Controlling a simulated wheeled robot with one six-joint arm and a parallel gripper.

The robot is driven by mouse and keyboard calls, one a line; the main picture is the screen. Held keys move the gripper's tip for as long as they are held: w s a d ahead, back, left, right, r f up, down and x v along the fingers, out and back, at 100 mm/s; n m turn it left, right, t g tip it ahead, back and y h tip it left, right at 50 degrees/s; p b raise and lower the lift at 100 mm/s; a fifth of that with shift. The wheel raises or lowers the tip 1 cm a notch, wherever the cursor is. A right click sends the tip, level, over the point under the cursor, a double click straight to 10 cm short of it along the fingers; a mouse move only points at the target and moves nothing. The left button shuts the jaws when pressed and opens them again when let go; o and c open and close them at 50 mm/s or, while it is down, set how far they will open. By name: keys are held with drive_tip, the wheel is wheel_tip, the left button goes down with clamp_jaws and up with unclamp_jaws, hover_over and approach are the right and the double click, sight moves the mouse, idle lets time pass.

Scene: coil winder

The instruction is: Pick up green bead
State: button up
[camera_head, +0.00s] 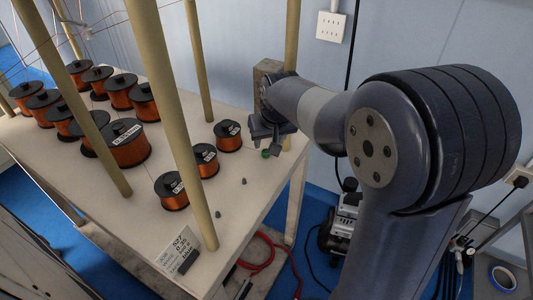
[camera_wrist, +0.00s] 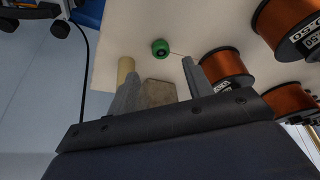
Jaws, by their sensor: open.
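The green bead (camera_wrist: 160,48) lies on the pale tabletop near its edge, and a thin wire or pin runs from it toward the right in the wrist view. In the head view the bead (camera_head: 265,154) shows small, just below my gripper (camera_head: 268,132). The height of the fingers above the table is hard to tell.
Copper wire spools (camera_head: 228,135) stand close left of my gripper, with several more behind. Wooden posts (camera_head: 291,60) rise from the table (camera_head: 235,205). A brownish block (camera_head: 267,72) is beside my wrist. Small dark pieces (camera_head: 218,213) and a label card (camera_head: 180,248) lie near the front.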

drive_tip(key=x, duration=0.5)
drive_tip(key=shift+s+a+f+b, duration=0.2)
drive_tip(key=shift+f+b, duration=0.1)
drive_tip(key=shift+b, duration=0.1)
drive_tip(key=shift+c, duration=0.6)
drive_tip(key=c, duration=0.9)
